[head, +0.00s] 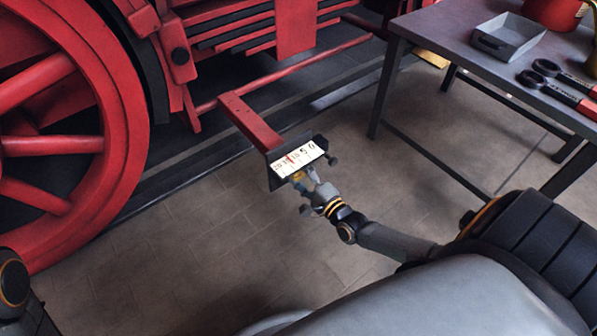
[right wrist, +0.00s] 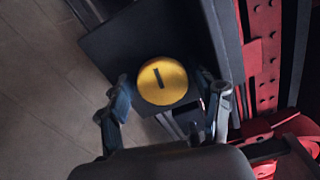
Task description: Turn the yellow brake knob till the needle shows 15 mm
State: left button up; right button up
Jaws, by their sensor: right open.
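The yellow brake knob (right wrist: 162,81) is round, with a dark slot near its middle, and sits on a dark plate (right wrist: 115,45). In the head view only a bit of the knob (head: 299,177) shows behind my right gripper (head: 305,190). In the right wrist view my right gripper (right wrist: 167,105) is open, one finger on each side of the knob; I cannot tell whether they touch it. Above the knob, a white scale (head: 300,159) with black numbers falling to 0 at the right has a thin red needle (head: 290,160) left of its middle; its exact reading is too small to tell. My left gripper is out of view.
The scale's plate is at the end of a red beam (head: 250,123). A large red wheel (head: 120,130) stands at the left. A grey workbench (head: 440,30) with a tray (head: 508,38) and red-handled tools (head: 570,88) is at the right. The floor between is clear.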

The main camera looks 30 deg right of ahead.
jog(key=shift+r, duration=0.2)
jog(key=s, duration=0.8)
jog(key=shift+d+f, duration=0.15)
jog(key=shift+d, duration=0.2)
